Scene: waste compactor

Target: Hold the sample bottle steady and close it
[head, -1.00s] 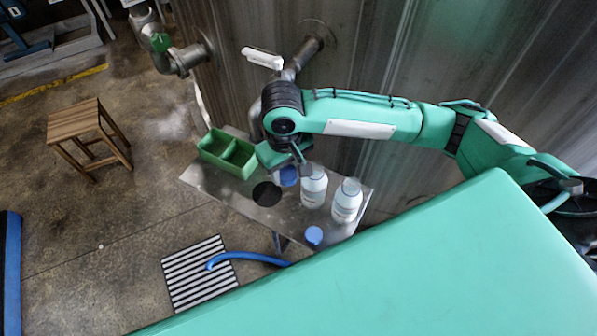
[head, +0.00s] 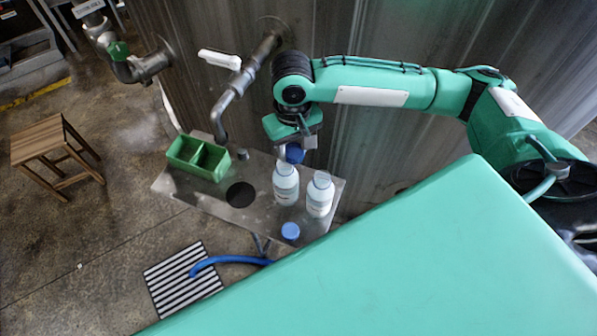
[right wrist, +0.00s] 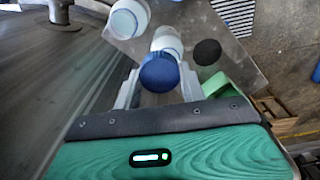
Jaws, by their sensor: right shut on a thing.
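Two white sample bottles with labels stand upright on a metal side table (head: 222,212): a left one (head: 286,188) and a right one (head: 320,197). My right gripper (head: 297,148) is shut on a blue cap (head: 295,154) above the left bottle. In the right wrist view the held cap (right wrist: 159,73) sits between the fingers and overlaps the left bottle (right wrist: 168,41), hiding part of it. Whether they touch is unclear. The right bottle (right wrist: 129,19) shows beside it. A second blue cap (head: 290,231) is at the table's front edge. My left gripper is out of view.
A green divided bin (head: 198,158) and a black disc (head: 240,195) are on the table's left part. A metal pipe (head: 232,90) with a white-handled valve comes down behind the bin. A wooden stool (head: 55,155), a floor grate (head: 182,282) and a blue hose (head: 230,260) are nearby.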

